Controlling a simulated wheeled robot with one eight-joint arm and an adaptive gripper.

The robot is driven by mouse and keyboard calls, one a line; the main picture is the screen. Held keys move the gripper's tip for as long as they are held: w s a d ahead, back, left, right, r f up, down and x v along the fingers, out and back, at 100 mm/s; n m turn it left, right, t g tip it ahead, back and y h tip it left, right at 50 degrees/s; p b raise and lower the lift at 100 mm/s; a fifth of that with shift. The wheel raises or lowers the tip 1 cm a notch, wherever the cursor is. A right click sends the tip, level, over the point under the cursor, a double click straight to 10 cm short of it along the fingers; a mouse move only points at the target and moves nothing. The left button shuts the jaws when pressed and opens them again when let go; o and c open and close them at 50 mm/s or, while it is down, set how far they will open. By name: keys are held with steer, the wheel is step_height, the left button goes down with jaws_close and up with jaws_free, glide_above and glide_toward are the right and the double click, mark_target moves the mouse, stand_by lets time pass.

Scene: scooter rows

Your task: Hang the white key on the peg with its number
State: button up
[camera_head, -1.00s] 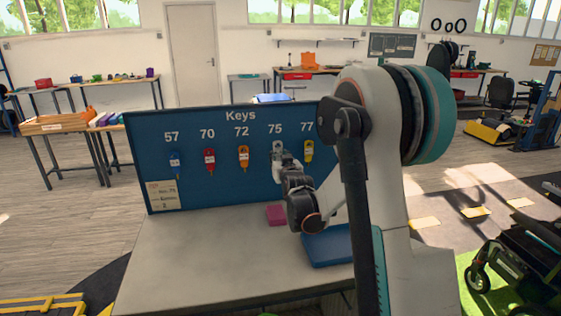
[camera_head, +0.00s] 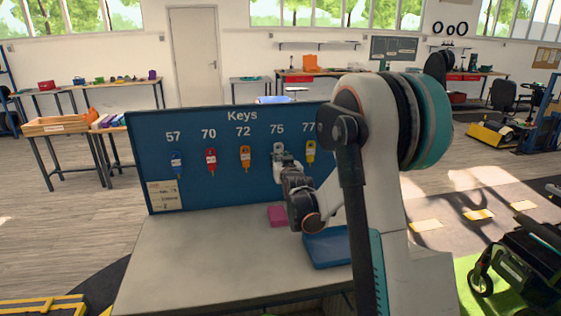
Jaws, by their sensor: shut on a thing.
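The blue key board (camera_head: 225,187) stands upright at the back of the table, with pegs marked 57, 70, 72, 75 and 77. The white key (camera_head: 279,147) is at the board just under the number 75. My gripper (camera_head: 281,156) is shut on the white key's lower part, right in front of the board. Whether the key's hole is around the peg is too small to tell. A blue key (camera_head: 177,160) hangs under 57, a red key (camera_head: 211,158) under 70, an orange key (camera_head: 245,157) under 72 and a yellow key (camera_head: 311,150) under 77.
A pink block (camera_head: 277,216) and a blue tray (camera_head: 325,249) lie on the grey table (camera_head: 205,260), below my gripper and to its right. A paper note (camera_head: 164,195) is on the board's lower left. The table's left and front are clear.

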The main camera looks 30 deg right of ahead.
steer(key=o, duration=0.9)
steer(key=v, duration=1.2)
steer(key=shift+a+r, duration=0.1)
